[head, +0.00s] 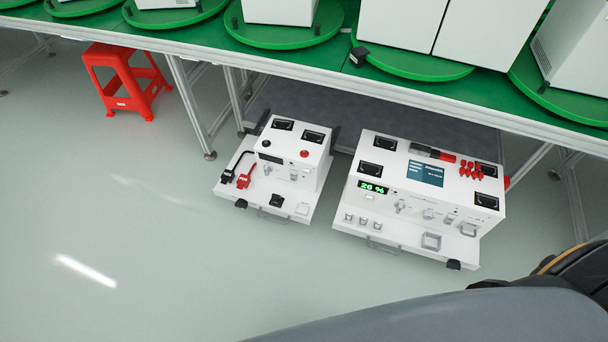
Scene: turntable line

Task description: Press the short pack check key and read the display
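Two white power packs stand on the floor by the green-topped line. The smaller pack (302,172) is at the left, with a red round button (304,154), a black round knob (266,144) and a dark, unlit strip (270,158) on its front. The larger pack (400,198) is at the right. Its green-lit display (373,187) reads about "20 %", though the second digit is hard to tell. Small white square keys (362,221) sit on its front ledge. I cannot tell which key is the check key. Neither of my grippers is in view.
The green line table (300,62) with round green turntables and white boxes runs across the top. A red stool (126,82) stands at the upper left. Table legs (190,100) stand behind the packs. The floor (140,240) in front and left is clear.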

